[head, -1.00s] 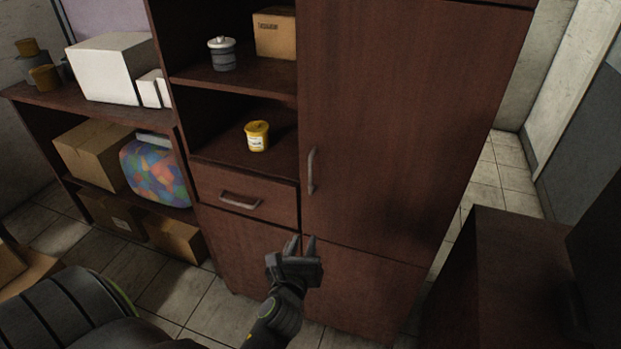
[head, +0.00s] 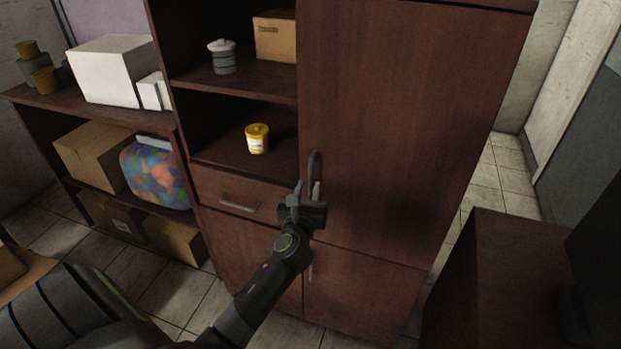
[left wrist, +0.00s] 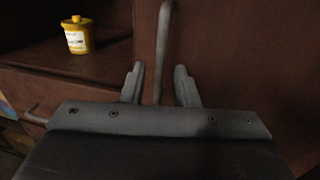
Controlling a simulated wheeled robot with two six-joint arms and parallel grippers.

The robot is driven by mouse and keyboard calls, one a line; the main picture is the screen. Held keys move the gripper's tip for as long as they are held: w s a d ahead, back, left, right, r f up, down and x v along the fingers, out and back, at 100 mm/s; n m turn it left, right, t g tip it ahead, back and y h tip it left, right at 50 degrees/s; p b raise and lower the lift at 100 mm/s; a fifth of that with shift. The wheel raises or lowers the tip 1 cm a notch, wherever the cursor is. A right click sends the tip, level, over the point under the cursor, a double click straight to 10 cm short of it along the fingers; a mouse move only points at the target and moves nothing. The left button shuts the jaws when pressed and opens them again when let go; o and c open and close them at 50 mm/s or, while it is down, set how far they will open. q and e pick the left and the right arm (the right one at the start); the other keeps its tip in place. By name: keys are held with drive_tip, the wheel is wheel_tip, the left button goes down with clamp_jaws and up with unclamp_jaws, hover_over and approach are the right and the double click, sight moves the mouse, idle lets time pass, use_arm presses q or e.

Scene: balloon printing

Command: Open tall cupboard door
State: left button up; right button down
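The tall cupboard door (head: 400,120) is dark reddish-brown wood and stands shut at the right of the shelf unit. Its curved metal handle (head: 314,164) is upright near the door's left edge. My left gripper (head: 308,188) is at the handle's lower part, with its fingers pointing up. In the left wrist view the open fingers (left wrist: 160,82) stand on either side of the handle (left wrist: 163,45), with a gap to each side. The lower end of the handle is partly hidden by the gripper in the head view. My right gripper is not in view.
Left of the door are open shelves with a yellow tub (head: 257,138), a grey canister (head: 222,57) and a cardboard box (head: 274,38). A drawer (head: 245,193) with a handle lies below. A dark brown cabinet (head: 500,285) stands at the lower right, with floor between.

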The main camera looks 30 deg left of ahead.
sight(310, 181)
use_arm(q)
drive_tip(key=shift+x, duration=2.25)
clamp_jaws()
